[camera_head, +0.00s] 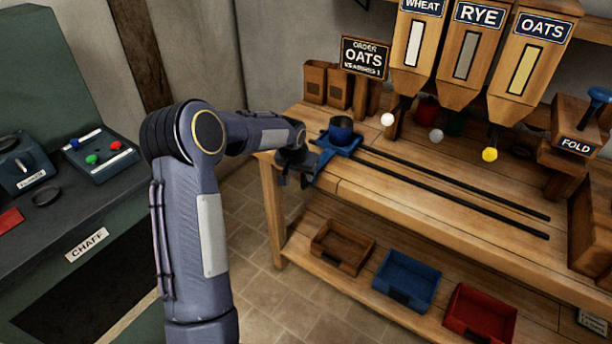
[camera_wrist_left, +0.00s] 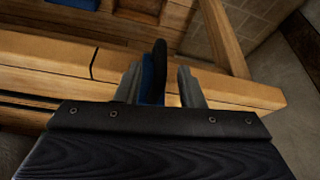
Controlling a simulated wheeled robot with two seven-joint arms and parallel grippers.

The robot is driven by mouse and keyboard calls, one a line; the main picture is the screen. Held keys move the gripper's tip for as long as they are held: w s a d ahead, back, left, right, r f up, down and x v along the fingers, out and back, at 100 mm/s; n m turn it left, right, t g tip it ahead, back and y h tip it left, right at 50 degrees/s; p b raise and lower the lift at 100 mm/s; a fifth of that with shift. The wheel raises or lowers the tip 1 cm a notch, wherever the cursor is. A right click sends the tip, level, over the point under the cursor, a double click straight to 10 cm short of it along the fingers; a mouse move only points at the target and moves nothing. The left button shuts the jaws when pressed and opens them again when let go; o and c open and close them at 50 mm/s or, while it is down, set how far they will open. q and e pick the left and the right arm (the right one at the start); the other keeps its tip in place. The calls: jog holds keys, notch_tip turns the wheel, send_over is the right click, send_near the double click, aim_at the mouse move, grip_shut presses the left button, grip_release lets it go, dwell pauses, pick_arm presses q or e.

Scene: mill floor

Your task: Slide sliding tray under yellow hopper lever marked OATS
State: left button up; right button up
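The blue sliding tray (camera_head: 349,151) sits at the left end of two dark rails on the wooden bench, with a dark blue cup (camera_head: 341,129) on it. The OATS hopper (camera_head: 533,62) is the rightmost of the three; its yellow lever ball (camera_head: 489,155) hangs below, far right of the tray. My left gripper (camera_head: 308,168) is at the tray's left front side. In the left wrist view, its fingers (camera_wrist_left: 160,88) stand apart either side of a dark upright handle (camera_wrist_left: 159,62) with blue beside it. A gap shows at the right finger. My right gripper is not in view.
The rails (camera_head: 440,183) run clear to the right. A FOLD press (camera_head: 578,145) stands at the bench's right. Bins (camera_head: 342,248) fill the lower shelf. A green CHAFF console (camera_head: 86,243) is left.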

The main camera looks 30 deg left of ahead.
pick_arm(q)
jog(key=shift+x, duration=1.5)
grip_shut()
